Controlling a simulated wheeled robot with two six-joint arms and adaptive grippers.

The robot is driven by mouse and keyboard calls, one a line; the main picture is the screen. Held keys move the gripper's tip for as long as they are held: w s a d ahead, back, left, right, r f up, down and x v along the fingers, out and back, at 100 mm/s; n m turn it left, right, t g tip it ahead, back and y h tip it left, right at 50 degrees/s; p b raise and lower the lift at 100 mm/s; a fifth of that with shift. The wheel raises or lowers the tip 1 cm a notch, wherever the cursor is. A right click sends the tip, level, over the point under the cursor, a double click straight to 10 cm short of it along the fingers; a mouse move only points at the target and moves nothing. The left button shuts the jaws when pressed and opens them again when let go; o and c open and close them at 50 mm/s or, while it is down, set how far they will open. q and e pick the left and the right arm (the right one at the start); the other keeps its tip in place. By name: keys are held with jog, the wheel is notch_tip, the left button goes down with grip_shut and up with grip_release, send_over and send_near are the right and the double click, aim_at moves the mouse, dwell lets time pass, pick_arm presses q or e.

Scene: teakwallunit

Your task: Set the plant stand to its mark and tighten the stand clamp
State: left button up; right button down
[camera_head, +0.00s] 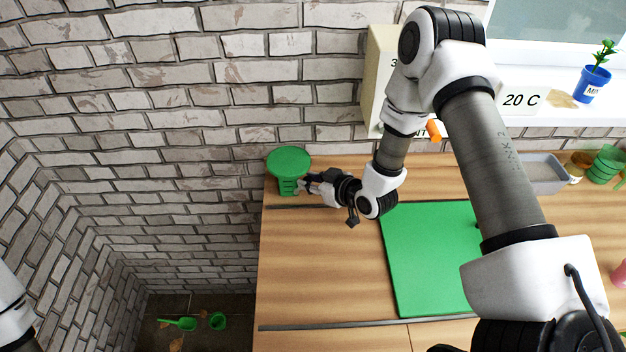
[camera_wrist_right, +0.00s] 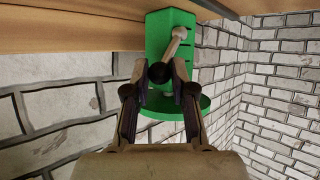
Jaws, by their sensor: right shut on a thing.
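The green plant stand (camera_head: 288,160), with a round top plate on a slotted column, stands at the table's back left corner. In the right wrist view the stand (camera_wrist_right: 157,35) appears upside down, column above and round plate below. A clamp lever (camera_wrist_right: 178,40), a pale rod with a rounded end and a dark ball, sits on the column's face. My right gripper (camera_head: 303,185) reaches the stand from the right. In its wrist view the fingers (camera_wrist_right: 160,80) are closed at the dark ball of the lever. The left gripper is out of view. I cannot make out the stand's mark.
A green mat (camera_head: 430,270) lies on the wooden table (camera_head: 320,265). A beige box (camera_head: 375,75) with an orange knob (camera_head: 434,130) is behind my right arm. A grey tray (camera_head: 545,172) and green pots (camera_head: 605,165) stand at right. The brick wall is close behind the stand.

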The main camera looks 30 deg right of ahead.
jog(key=shift+w+a+r+n+g+h, duration=0.15)
jog(key=shift+a+r+n+g+h, duration=0.05)
jog(key=shift+a+n+g+h, duration=0.35)
jog(key=shift+d, duration=0.1)
jog(key=c, duration=1.2)
grip_release()
jog(key=shift+c, duration=0.2)
jog(key=o, duration=0.3)
jog(key=shift+w, duration=0.15)
jog(key=v, duration=1.2)
jog(key=shift+f, duration=0.1)
